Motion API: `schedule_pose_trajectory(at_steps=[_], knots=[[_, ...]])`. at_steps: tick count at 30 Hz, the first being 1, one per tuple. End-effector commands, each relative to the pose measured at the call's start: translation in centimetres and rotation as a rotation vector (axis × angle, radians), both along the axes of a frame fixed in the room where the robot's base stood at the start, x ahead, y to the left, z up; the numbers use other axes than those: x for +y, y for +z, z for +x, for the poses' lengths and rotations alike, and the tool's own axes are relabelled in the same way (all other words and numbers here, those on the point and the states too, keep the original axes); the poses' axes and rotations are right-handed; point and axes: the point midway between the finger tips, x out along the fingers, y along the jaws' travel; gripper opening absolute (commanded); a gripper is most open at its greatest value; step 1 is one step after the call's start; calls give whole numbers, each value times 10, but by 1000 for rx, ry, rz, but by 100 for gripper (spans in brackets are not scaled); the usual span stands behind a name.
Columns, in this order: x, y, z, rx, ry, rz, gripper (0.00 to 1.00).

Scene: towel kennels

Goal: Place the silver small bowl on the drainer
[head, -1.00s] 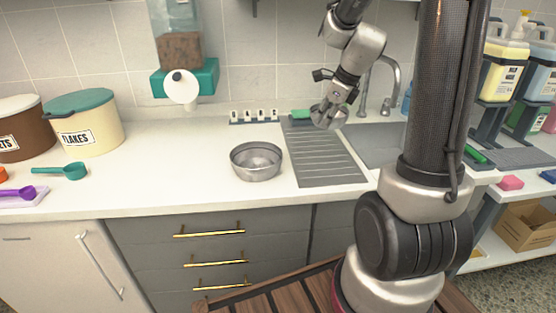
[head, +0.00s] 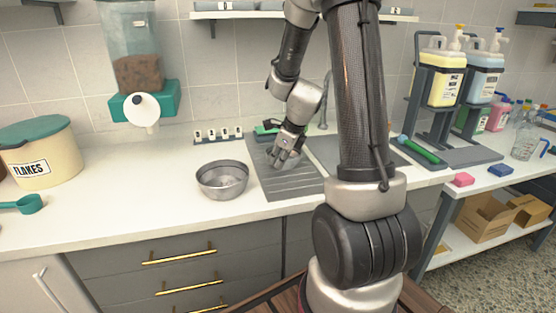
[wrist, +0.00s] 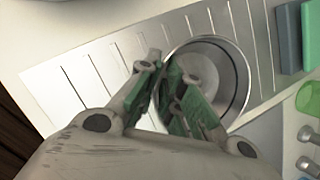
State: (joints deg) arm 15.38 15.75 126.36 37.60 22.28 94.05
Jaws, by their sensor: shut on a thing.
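My gripper (head: 286,157) is over the grooved grey drainer (head: 304,188), left of the sink. In the wrist view, my gripper (wrist: 178,100) is shut on the rim of the small silver bowl (wrist: 215,70), with its fingers at the bowl's left side. The bowl is round and empty, with its opening facing the camera. The drainer (wrist: 98,62) shows beneath it with its grooves. In the head view the held bowl is small and hard to tell from the fingers. I cannot tell whether it touches the drainer.
A larger metal bowl (head: 222,182) stands on the white counter left of the drainer. A row of small labelled items (head: 218,135) and a green sponge (head: 266,130) lie at the back. The sink and tap (head: 325,100) are to the right. The counter's front is clear.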

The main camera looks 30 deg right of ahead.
Motion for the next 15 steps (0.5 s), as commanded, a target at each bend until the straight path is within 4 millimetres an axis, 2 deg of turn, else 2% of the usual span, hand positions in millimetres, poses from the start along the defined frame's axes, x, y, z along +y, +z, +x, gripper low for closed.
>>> schedule_pose_trajectory(at_steps=[6, 7, 10, 15], knots=[[0, -3, 0, 0, 0, 0, 0], [0, -2, 0, 0, 0, 0, 12], [0, -2, 0, 0, 0, 0, 30], [0, -2, 0, 0, 0, 0, 30]])
